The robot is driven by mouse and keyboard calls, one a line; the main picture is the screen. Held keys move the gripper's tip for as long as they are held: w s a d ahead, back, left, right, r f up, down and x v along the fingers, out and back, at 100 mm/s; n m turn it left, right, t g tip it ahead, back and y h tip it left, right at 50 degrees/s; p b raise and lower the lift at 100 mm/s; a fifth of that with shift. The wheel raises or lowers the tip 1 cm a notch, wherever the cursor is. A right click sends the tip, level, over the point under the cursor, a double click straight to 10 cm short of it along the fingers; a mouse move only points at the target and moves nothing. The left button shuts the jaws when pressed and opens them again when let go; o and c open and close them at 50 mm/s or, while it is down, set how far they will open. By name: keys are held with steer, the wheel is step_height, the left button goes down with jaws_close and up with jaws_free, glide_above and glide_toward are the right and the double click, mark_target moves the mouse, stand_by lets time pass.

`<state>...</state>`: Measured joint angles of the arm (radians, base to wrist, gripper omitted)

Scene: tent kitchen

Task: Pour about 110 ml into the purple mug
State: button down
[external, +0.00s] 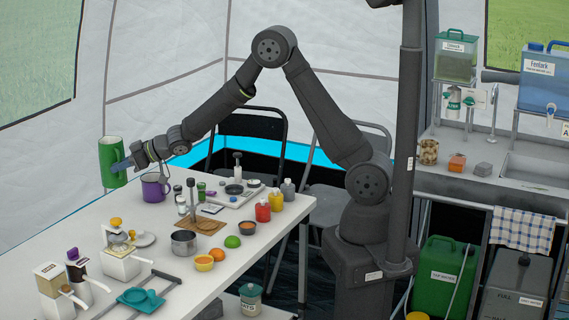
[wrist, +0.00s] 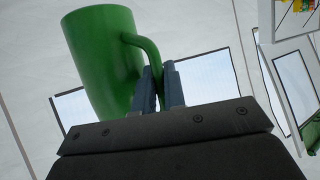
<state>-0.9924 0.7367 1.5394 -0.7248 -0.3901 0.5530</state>
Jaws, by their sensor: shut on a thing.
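The purple mug (external: 155,188) stands upright on the white table near its far left edge. My gripper (external: 124,164) is shut on the handle of a tall green jug (external: 113,160), up and to the left of the mug in the external view. The jug looks about upright there and seems raised above the table. In the wrist view the green jug (wrist: 103,60) is large, with its handle between my fingers (wrist: 160,90). The inside of the jug and any liquid in it are hidden in both views, and so is the inside of the mug.
Beside the mug stand small jars (external: 181,205), a wooden board (external: 207,226) and a scale (external: 232,197).

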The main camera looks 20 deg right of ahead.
steer(key=d+f+m+t+h, duration=0.1)
steer(key=d+f+m+t, duration=0.1)
steer(key=d, duration=0.3)
steer(key=shift+d+f+m+t, duration=0.3)
steer(key=shift+f+t, duration=0.2)
steer(key=shift+f, duration=0.1)
steer(key=shift+f, duration=0.1)
steer(key=w+d+m+g+y, duration=0.3)
steer(key=w+m, duration=0.3)
steer(key=m, duration=0.2)
steer(key=shift+w+g, duration=0.25)
steer(key=shift+g, duration=0.65)
steer(key=shift+w+d+m, duration=0.15)
steer(key=shift+m, duration=0.15)
steer(key=shift+w+d+r+m+g+y, duration=0.1)
steer(key=shift+w+r+m+g+y, duration=0.05)
steer(key=shift+w+r+m+y, duration=0.15)
steer(key=shift+w+d+r+m+g+y, duration=0.1)
steer(key=shift+r+g+y, duration=0.1)
steer(key=shift+r, duration=0.15)
